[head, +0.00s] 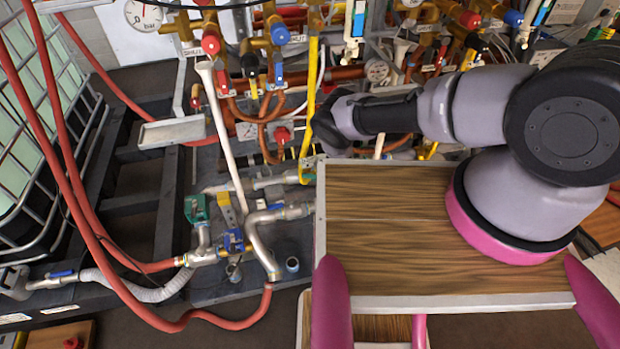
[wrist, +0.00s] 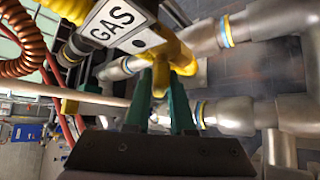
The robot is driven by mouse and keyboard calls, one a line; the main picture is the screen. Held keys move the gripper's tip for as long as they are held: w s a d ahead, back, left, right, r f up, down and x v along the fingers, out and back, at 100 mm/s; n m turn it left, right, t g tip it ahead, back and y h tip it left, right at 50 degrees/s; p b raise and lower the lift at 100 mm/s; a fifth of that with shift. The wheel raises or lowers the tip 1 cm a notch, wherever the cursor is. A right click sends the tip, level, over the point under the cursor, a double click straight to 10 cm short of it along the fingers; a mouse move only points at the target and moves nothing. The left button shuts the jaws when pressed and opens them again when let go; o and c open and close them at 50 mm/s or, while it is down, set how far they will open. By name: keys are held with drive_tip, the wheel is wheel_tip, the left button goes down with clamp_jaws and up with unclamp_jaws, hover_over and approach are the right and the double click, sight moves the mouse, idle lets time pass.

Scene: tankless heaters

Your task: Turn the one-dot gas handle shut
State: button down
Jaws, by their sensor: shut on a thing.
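In the wrist view my gripper (wrist: 159,98) has its two green fingers on either side of a yellow handle (wrist: 160,72), which I take to be the gas handle. The fingers are closed on it. A white tag (wrist: 115,22) reading GAS, with one black dot, hangs right beside the handle. In the head view my gripper (head: 332,122) is a dark shape beside the yellow pipe (head: 312,90). Its fingertips and the held handle are hidden there by my own arm.
Thick metal pipes (wrist: 235,115) crowd the right of the wrist view, and an orange coiled hose (wrist: 20,40) is at left. Red hoses (head: 60,150) and a caged tank (head: 25,130) are at left.

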drive_tip(key=shift+s+d+f, duration=0.1)
drive_tip(key=shift+d, duration=0.05)
drive_tip(key=shift+m+y, duration=0.3)
drive_tip(key=c, duration=0.8)
unclamp_jaws()
